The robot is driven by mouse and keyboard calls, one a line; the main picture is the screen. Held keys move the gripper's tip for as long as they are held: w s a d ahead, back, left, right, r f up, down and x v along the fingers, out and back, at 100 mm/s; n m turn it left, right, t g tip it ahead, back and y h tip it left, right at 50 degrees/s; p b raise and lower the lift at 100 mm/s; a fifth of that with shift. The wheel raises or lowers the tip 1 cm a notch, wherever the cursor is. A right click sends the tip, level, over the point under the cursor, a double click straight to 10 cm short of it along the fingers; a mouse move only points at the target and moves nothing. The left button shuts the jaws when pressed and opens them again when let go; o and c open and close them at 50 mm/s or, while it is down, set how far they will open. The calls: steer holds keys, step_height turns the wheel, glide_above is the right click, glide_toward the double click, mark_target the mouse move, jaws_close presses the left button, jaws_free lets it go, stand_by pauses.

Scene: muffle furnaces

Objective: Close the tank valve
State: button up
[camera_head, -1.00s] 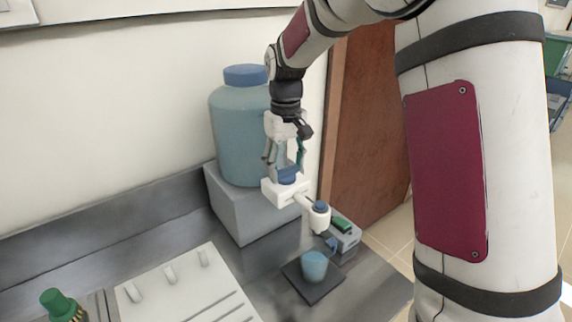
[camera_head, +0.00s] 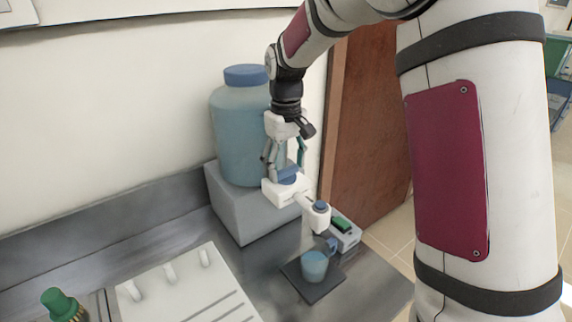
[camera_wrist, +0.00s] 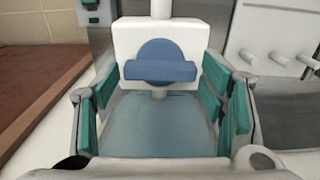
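The tank (camera_head: 238,130) is a large blue-tinted vessel with a blue cap, standing on a grey block. A white valve body (camera_head: 272,193) sits in front of it, with a blue handle (camera_head: 287,176) on top. In the wrist view the handle (camera_wrist: 160,71) is a bar across a round blue disc, lying crosswise in the picture. My gripper (camera_head: 284,163) points down over the handle. In the wrist view its green-padded fingers (camera_wrist: 160,85) are apart, one on each side of the handle, with gaps visible. Contact is not visible.
A white arm runs from the valve to a second blue-topped piece (camera_head: 320,207). Below it a blue cup (camera_head: 314,265) stands on a dark plate (camera_head: 322,291). A grey device (camera_head: 345,236) with a green top is beside it. A white pegged rack (camera_head: 190,290) and green-capped bottle (camera_head: 58,303) are front left.

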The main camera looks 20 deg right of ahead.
mark_target(286, 168)
step_height(286, 168, up, 12)
stand_by(0.6)
stand_by(0.5)
steer(key=s+r+m+t, duration=0.1)
steer(key=s+r, duration=0.1)
steer(key=s, duration=0.6)
steer(key=s+r+m+t, duration=0.1)
steer(key=s+r+t, duration=0.15)
steer(key=s, duration=0.55)
steer(key=s+f+m+t, duration=0.1)
steer(key=s+f, duration=0.4)
steer(key=s, duration=0.7)
steer(key=shift+s+m+t, duration=0.25)
steer(key=shift+m+t, duration=0.15)
steer(key=shift+t, duration=0.15)
